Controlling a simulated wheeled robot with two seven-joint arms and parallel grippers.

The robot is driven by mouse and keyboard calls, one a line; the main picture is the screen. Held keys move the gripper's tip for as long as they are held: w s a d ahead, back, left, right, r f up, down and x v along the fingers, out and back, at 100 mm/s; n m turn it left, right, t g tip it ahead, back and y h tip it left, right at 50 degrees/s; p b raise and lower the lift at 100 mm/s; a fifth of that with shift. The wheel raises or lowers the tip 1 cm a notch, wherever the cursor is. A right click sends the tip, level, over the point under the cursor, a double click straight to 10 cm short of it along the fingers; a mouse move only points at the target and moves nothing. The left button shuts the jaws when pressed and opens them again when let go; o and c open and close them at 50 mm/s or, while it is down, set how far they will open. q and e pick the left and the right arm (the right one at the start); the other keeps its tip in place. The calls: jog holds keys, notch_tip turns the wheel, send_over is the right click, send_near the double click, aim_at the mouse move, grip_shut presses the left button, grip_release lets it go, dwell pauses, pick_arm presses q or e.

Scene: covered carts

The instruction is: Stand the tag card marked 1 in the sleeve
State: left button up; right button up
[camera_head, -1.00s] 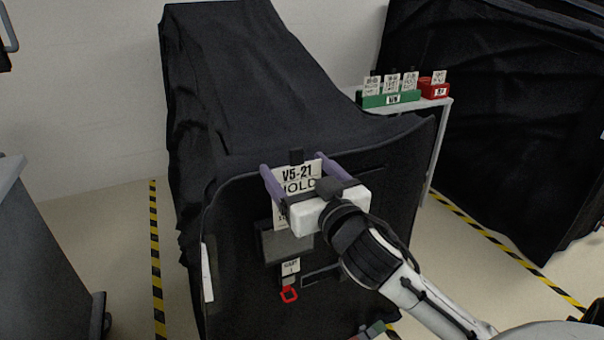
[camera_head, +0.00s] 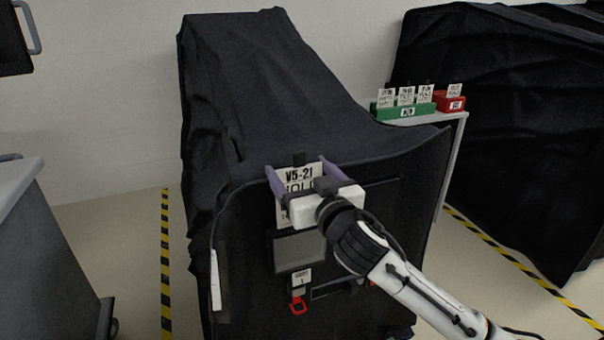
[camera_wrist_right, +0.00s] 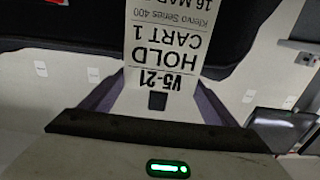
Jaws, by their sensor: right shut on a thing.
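The tag card (camera_head: 287,176), white and reading V5-21 HOLD, is in my right gripper (camera_head: 296,166). The right wrist view shows the card (camera_wrist_right: 165,45) upside down, reading HOLD CART 1, between the purple fingers. My right gripper is shut on the card at the front of the black-covered cart. The hand hides part of the card in the head view. Below the card is a grey rectangular panel (camera_head: 298,254) on the cart's front, which may be the sleeve. I cannot tell whether the card touches it. My left gripper is not in view.
A green holder (camera_head: 385,111) with several cards and a red holder (camera_head: 443,101) stand behind right. Another covered cart (camera_head: 500,130) is at right.

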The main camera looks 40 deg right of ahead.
aim_at(300, 187)
notch_tip(300, 187, down, 2)
jog(key=shift+f+b, duration=0.15)
jog(key=shift+b, duration=0.65)
jog(key=shift+f+b, duration=0.65)
jog(key=shift+f, duration=0.2)
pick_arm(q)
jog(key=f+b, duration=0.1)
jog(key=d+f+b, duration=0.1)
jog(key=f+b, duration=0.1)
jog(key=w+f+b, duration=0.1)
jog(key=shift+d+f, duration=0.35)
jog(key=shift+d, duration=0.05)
pick_arm(e)
notch_tip(300, 187, down, 6)
jog(key=shift+r, duration=0.2)
pick_arm(q)
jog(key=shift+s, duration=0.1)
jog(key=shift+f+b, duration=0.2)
jog(key=shift+b, duration=0.15)
pick_arm(e)
jog(key=shift+f, duration=0.2)
